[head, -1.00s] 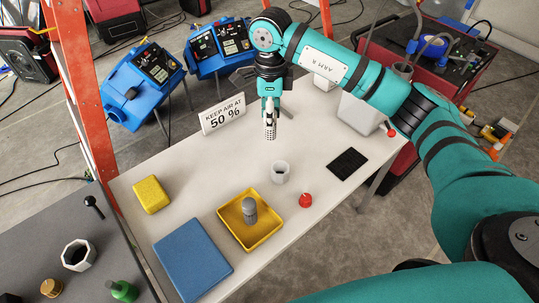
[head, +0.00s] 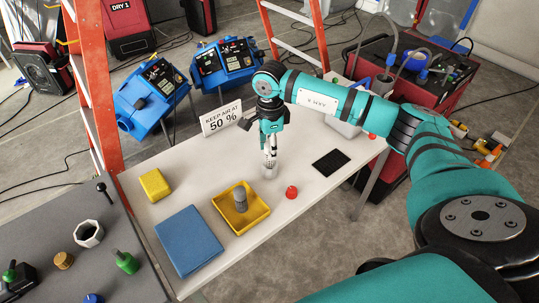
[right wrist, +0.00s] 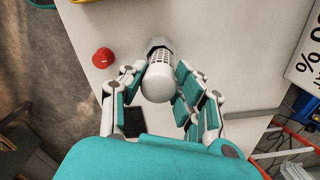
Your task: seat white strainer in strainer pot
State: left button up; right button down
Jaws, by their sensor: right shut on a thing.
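My right gripper (head: 270,150) reaches down over the white table. It is shut on the white strainer (right wrist: 157,83), a pale cylinder with slots, which lies between the fingers in the right wrist view. The small pale strainer pot (head: 268,172) stands on the table directly under the gripper. In the right wrist view the pot's rim (right wrist: 160,42) shows at the far end of the strainer. The strainer's lower end is at the pot's mouth; I cannot tell how deep it sits. My left gripper is not in view.
A red cap (head: 291,192) stands close to the pot, and a black mat (head: 331,162) lies to its right. A yellow tray (head: 262,215) holding a grey bottle (head: 240,199) is at the front left.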

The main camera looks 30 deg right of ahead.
jog(key=f, duration=0.4)
jog(key=shift+w+f, duration=0.1)
jog(key=shift+w, duration=0.1)
jog(key=c, duration=1.4)
grip_release()
jog(key=shift+s, duration=0.1)
jog(key=shift+o, duration=1.1)
jog(key=shift+s, duration=0.1)
jog(key=shift+o, duration=1.1)
notch_tip(320, 180, up, 11)
jog(key=shift+b, duration=1.05)
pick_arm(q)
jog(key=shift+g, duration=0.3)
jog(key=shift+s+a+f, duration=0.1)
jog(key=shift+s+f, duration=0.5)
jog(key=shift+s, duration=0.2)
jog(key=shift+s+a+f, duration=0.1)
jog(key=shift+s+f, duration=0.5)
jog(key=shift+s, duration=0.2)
pick_arm(e)
jog(key=shift+r, duration=0.65)
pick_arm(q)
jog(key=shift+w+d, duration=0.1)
pick_arm(e)
jog(key=shift+f, duration=0.1)
